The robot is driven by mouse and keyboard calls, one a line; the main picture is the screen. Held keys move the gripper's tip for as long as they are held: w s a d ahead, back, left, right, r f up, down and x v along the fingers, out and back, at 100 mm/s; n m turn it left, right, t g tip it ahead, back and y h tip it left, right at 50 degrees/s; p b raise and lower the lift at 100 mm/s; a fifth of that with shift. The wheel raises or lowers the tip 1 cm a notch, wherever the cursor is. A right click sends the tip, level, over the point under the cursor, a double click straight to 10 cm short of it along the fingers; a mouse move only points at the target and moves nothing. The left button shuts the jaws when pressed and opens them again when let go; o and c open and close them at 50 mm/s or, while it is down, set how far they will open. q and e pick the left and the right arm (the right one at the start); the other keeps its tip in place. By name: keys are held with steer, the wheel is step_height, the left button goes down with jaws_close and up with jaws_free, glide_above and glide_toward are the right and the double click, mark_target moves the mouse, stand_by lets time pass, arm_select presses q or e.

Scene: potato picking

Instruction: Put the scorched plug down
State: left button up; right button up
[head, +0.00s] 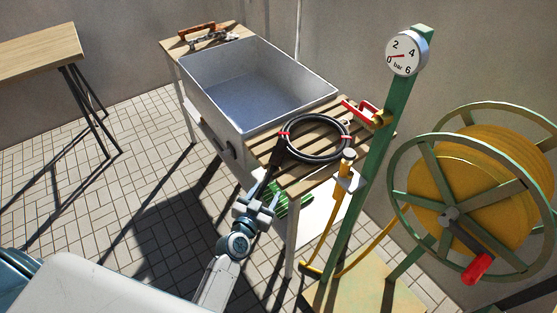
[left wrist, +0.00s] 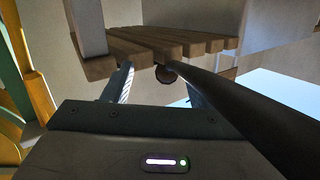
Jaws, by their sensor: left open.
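A black cable coil (head: 345,146) with red ties lies on the slatted wooden rack (head: 291,185) beside the metal sink. A dark length runs from it over the rack's front edge toward my left gripper (head: 265,192). In the left wrist view my left gripper (left wrist: 158,88) is open, its fingers apart just below the slats (left wrist: 135,50). A thick black length (left wrist: 235,105) crosses beside the right finger. A small round brownish end (left wrist: 166,75) shows between the fingers; I cannot tell whether it is the scorched plug. My right gripper is not in view.
The deep sink (head: 240,92) stands behind the rack. A green post (head: 380,140) with a pressure gauge (head: 406,53) and a yellow hose reel (head: 470,180) stand at right. A green object (head: 294,203) is under the rack.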

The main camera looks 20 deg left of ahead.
arm_select(q)
steer(key=t, duration=0.2)
glide_toward(277, 154)
steer(key=w, duration=0.4)
steer(key=shift+w+d+r+p, duration=0.15)
steer(key=shift+w+d+p, duration=0.05)
steer(key=shift+p, duration=0.15)
steer(key=shift+w+d, duration=0.2)
steer(key=shift+w, duration=2.65)
steer(key=c, duration=0.9)
